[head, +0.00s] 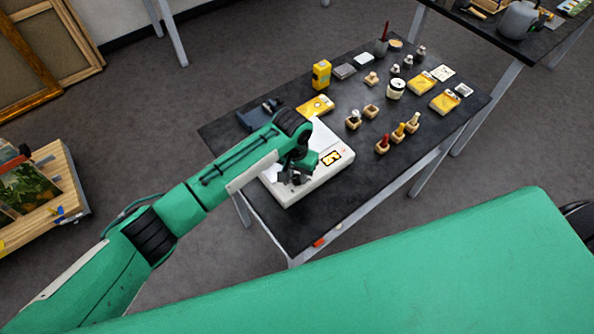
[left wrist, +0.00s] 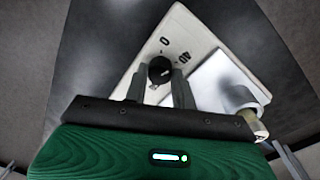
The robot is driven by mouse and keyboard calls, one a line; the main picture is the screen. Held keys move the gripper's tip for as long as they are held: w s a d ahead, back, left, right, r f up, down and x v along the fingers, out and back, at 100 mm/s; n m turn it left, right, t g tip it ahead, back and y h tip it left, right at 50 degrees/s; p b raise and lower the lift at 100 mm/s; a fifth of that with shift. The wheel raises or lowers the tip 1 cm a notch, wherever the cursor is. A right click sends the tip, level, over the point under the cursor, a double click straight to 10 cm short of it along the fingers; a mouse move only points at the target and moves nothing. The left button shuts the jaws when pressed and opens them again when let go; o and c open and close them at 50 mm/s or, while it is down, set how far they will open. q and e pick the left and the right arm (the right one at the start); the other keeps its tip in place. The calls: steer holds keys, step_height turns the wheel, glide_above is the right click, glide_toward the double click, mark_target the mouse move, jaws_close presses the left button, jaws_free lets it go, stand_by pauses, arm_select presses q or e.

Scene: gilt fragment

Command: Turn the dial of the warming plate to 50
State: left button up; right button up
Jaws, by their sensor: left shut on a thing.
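The warming plate (head: 292,194) is a white box on the near left part of the dark table. It also shows in the left wrist view (left wrist: 192,32), with a smooth pale top panel (left wrist: 222,78). Its dial (left wrist: 160,69) is a round black knob with a light mark on its lower part. The printed marks "0" and "40" stand beside it. My left gripper (head: 296,179) is over the plate's near left end. In the left wrist view its two fingers (left wrist: 161,86) are shut on the dial, one on each side. In the head view the gripper hides the dial. My right gripper is out of view.
Small wooden holders (head: 382,146) and jars stand to the right. The table's near right strip (head: 365,196) is clear.

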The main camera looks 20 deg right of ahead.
arm_select(q)
steer(key=m, duration=0.3)
steer(key=shift+d+r+m, duration=0.1)
steer(key=shift+m, duration=0.2)
steer(key=m, duration=0.3)
steer(key=shift+m+p, duration=0.3)
steer(key=m, duration=0.3)
steer(key=shift+m+y, duration=0.4)
steer(key=shift+s+m+b, duration=0.1)
steer(key=shift+m+b, duration=0.25)
steer(key=shift+m, duration=1.75)
steer(key=o, duration=1)
steer(key=shift+r, duration=0.1)
